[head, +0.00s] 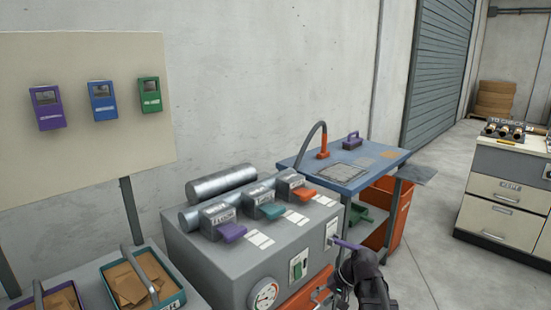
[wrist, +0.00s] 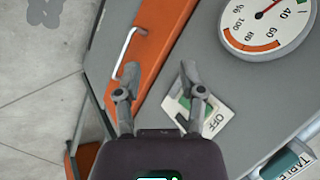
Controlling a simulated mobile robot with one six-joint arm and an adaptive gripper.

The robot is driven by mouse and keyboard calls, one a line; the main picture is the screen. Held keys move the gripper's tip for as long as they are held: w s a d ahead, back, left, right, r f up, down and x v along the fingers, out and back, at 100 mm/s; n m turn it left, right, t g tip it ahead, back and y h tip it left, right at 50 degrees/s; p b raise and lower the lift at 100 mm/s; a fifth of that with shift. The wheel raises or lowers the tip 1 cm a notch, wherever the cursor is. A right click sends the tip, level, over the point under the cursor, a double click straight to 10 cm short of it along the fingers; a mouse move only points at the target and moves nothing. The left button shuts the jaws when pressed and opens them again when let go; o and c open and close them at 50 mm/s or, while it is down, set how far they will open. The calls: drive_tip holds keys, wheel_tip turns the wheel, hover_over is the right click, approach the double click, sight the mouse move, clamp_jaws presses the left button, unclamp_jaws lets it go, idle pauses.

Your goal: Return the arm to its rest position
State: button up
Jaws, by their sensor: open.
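My gripper (head: 325,293) is low in front of the grey winder (head: 215,262), at the lower middle of the head view, with my dark arm behind it at the right. In the wrist view my gripper (wrist: 159,72) has its two fingers spread apart with nothing between them. The right finger overlaps a green and white plate marked OFF (wrist: 213,121) on the grey panel. The left finger is over the orange panel (wrist: 150,62), near its metal handle (wrist: 121,58). I cannot tell whether either finger touches anything.
The winder carries a dial gauge (head: 263,296), a green switch (head: 298,266), a purple side lever (head: 346,243) close to my arm, and several coloured levers on top. A blue-topped cart (head: 345,172) and an orange bin (head: 391,205) stand behind. Open floor (head: 425,262) lies right.

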drive_tip(key=shift+s+d+f+n+g+h+p, duration=0.55)
drive_tip(key=shift+s+d+f+n+h, duration=0.7)
drive_tip(key=shift+s+h, duration=3.05)
wheel_tip(320, 180, up, 25)
drive_tip(key=s+y+p, duration=0.1)
drive_tip(key=p, duration=2.4)
drive_tip(key=shift+s+d+r+m+y, duration=0.15)
drive_tip(key=shift+s+d+m+y, duration=0.1)
drive_tip(key=shift+s+m+y, duration=0.15)
